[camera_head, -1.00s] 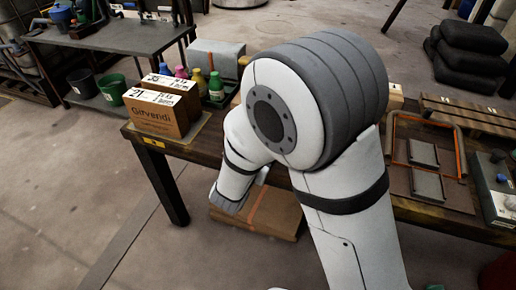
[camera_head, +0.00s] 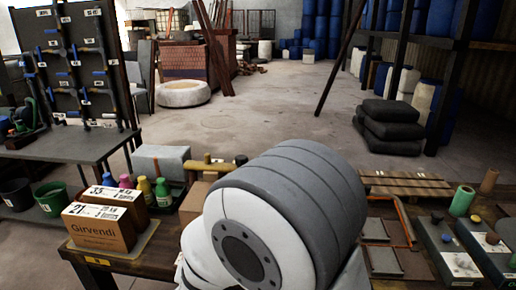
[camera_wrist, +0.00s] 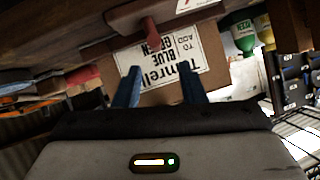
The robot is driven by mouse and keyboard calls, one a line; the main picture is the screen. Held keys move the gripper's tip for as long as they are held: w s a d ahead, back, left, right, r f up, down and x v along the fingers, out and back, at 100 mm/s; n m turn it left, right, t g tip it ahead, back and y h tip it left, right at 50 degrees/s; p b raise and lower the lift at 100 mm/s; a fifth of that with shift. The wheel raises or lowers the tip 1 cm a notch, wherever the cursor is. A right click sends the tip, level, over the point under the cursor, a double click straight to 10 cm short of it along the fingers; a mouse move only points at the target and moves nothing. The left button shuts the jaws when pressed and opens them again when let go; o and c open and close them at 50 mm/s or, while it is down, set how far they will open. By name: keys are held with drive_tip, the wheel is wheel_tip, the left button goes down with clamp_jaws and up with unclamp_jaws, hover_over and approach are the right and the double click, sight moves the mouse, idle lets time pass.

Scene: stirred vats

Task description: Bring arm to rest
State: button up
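My arm fills the lower middle of the head view, with a large grey and white joint (camera_head: 290,210) in front of the workbench. My gripper is hidden in that view. In the wrist view, my gripper (camera_wrist: 163,88) shows two blue fingers standing apart, with nothing held between them.
The workbench (camera_head: 135,262) carries labelled cartons (camera_head: 100,228), several coloured bottles (camera_head: 144,188), trays (camera_head: 383,260) and a grey control box (camera_head: 455,262). Black sacks (camera_head: 390,125) are stacked behind it. The concrete floor (camera_head: 270,125) beyond is largely clear.

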drive_tip(key=d+r+n+g+y+p, duration=0.25)
drive_tip(key=d+r+g+p, duration=0.25)
drive_tip(key=d+r, duration=0.7)
drive_tip(key=s+d+r+g+h+p, duration=0.1)
drive_tip(key=s+d+r+g+p, duration=0.1)
drive_tip(key=s+d+r, duration=0.2)
drive_tip(key=s+d+r+g+h+p, duration=0.2)
drive_tip(key=s+d+r+g, duration=0.1)
drive_tip(key=s+d, duration=0.7)
drive_tip(key=d+r, duration=0.1)
drive_tip(key=d, duration=0.3)
drive_tip(key=shift+s+d, duration=0.25)
drive_tip(key=shift+s, duration=0.1)
drive_tip(key=shift+c, duration=0.3)
